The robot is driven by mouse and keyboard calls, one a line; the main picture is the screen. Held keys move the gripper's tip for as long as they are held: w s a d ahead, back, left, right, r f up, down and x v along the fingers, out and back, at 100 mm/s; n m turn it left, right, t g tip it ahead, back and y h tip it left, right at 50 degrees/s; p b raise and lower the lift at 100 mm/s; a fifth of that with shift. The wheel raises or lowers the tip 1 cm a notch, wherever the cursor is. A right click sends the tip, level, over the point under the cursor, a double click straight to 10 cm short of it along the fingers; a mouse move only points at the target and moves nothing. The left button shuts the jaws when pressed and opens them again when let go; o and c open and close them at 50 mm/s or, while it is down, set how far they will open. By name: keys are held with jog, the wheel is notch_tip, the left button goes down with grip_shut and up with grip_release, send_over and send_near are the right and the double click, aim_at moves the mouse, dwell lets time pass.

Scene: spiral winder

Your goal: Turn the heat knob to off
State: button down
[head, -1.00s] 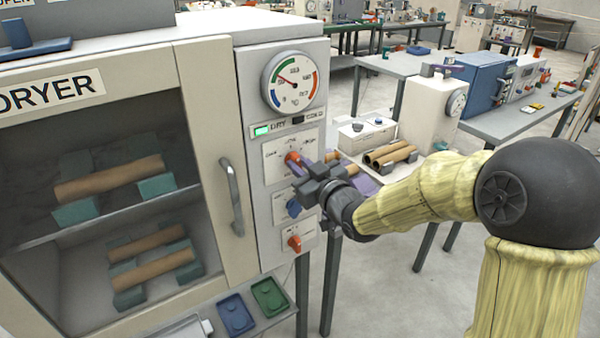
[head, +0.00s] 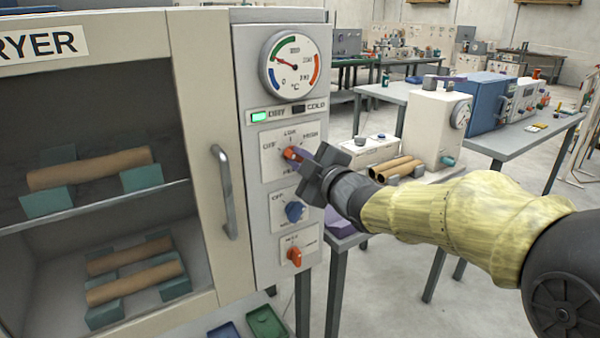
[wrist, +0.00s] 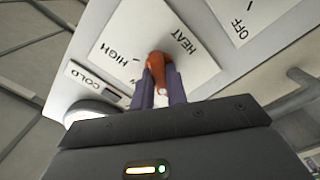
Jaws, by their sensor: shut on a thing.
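The orange-red heat knob (head: 291,153) sits on the upper white plate of the dryer's control panel, among the marks OFF, LOW and HIGH. In the wrist view the knob (wrist: 158,68) stands between my two purple fingers, beside the word HEAT. My gripper (head: 301,156) is shut on the knob; it also shows in the wrist view (wrist: 161,84). The fingers and dark palm hide part of the plate, so I cannot tell exactly which mark the knob points to.
Below are a blue knob (head: 294,212) and another orange knob (head: 294,256). A dial gauge (head: 295,62) and a lit green lamp (head: 259,117) are above. The door handle (head: 227,192) stands out at left. A bench with tubes (head: 398,167) is behind my arm.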

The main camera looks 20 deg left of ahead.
jog(key=shift+f+n+b, duration=0.1)
jog(key=shift+n+b, duration=0.2)
jog(key=shift+n, duration=0.2)
jog(key=c, duration=1.4)
grip_release()
jog(key=p+v, duration=0.1)
jog(key=v, duration=1.6)
jog(key=shift+d, duration=0.25)
jog(key=shift+s, duration=0.1)
